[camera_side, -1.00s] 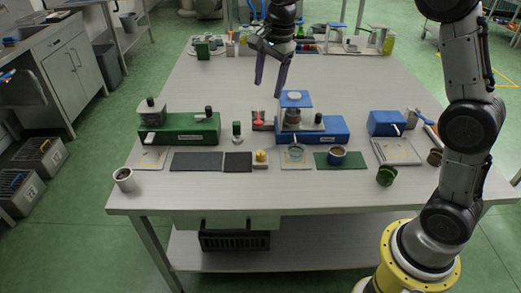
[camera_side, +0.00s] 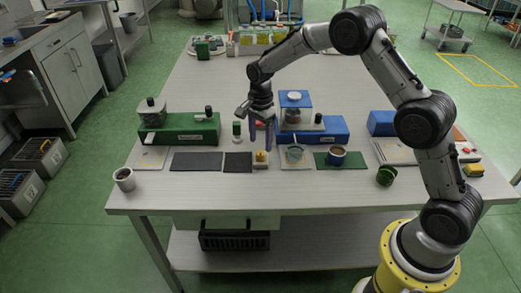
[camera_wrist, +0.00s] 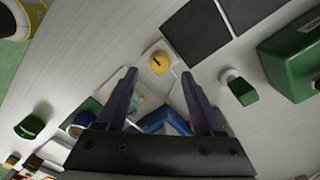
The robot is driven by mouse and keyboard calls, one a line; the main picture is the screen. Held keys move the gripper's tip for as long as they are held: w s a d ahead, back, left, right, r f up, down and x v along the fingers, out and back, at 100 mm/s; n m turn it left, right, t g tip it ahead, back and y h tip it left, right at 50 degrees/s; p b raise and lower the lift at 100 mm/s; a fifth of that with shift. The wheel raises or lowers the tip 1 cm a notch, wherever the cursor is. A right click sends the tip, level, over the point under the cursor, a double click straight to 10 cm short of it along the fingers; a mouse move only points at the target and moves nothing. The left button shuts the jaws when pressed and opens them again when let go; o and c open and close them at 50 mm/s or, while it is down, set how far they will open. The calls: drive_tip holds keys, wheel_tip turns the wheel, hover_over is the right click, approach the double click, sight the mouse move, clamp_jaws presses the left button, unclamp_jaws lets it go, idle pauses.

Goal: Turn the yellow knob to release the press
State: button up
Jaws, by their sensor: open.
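The small yellow knob (camera_side: 261,156) sits on a pale base near the front middle of the table. In the wrist view the yellow knob (camera_wrist: 159,62) is round with a dark line across its top, just ahead of the fingertips. My gripper (camera_side: 260,143) points down just above it, with nothing between the fingers. In the wrist view my gripper (camera_wrist: 158,75) has its two purple fingers spread apart, one toward each side of the knob. Contact cannot be seen. The blue press-like machine (camera_side: 330,130) stands behind and right of the knob.
Dark mats (camera_side: 196,162) lie left of the knob, and a green machine (camera_side: 190,128) stands behind them. A green mat (camera_side: 325,160) carrying a blue cup (camera_side: 337,154) lies right. The far table middle is mostly clear.

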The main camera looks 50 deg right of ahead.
sight(260, 153)
drive_tip(key=shift+f, duration=2.3)
clamp_jaws()
